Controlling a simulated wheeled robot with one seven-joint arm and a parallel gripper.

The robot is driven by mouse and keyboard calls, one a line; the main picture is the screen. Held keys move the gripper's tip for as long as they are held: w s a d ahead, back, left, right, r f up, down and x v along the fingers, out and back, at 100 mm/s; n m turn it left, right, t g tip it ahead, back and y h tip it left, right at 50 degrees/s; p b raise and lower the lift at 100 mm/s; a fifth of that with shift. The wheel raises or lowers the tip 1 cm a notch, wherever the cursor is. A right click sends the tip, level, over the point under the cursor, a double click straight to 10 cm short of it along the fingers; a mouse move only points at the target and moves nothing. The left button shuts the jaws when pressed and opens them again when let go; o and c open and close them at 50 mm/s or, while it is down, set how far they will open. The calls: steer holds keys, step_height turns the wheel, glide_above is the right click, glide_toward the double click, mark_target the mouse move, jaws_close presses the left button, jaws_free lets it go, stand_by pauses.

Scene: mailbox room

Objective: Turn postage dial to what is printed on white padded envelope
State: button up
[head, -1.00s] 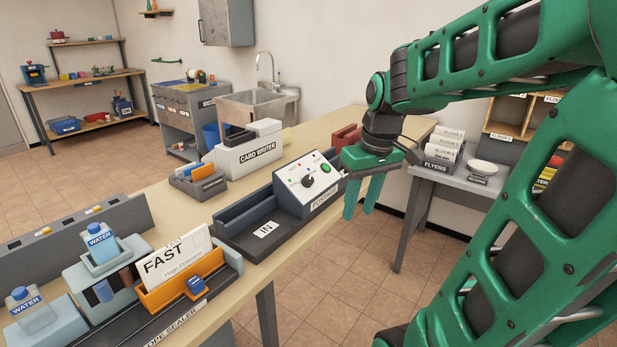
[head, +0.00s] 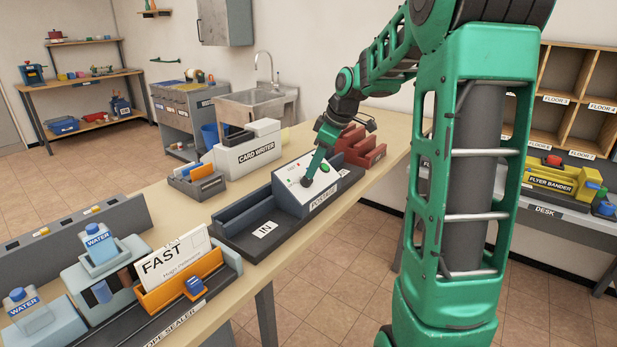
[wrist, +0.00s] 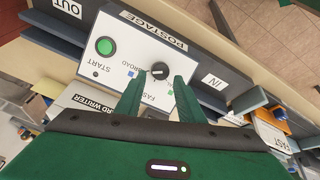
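The postage machine (head: 292,196) stands on the long table, with a sloped white panel, a green start button (head: 324,168) and an IN tray. Its black dial (wrist: 160,70) shows between my fingertips in the wrist view; ABROAD and a partly covered FAST label are beside it. I cannot tell where the dial points. My gripper (wrist: 159,80) is open, its green fingers pointing at the panel on either side of the dial, with gaps visible. In the head view my gripper (head: 308,174) partly covers the dial. A white envelope (head: 178,257) printed FAST stands in an orange holder.
The envelope sealer (head: 180,322) and water bottles (head: 100,243) are at the front left. The card writer (head: 248,152) stands behind the postage machine, and a red rack (head: 362,147) is at its right. Bare tabletop (head: 160,203) lies left of the machine.

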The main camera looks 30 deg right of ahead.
mark_target(307, 181)
steer(key=shift+x, duration=2.35)
steer(key=c, duration=0.8)
steer(key=shift+n, duration=0.3)
steer(key=n+h, duration=0.1)
steer(key=n, duration=0.4)
steer(key=shift+a+t, duration=0.15)
steer(key=shift+t, duration=0.15)
steer(key=n, duration=0.5)
steer(key=shift+s+n+t, duration=0.1)
steer(key=shift+n+t, duration=0.2)
steer(key=shift+t, duration=0.1)
steer(key=shift+r, duration=0.1)
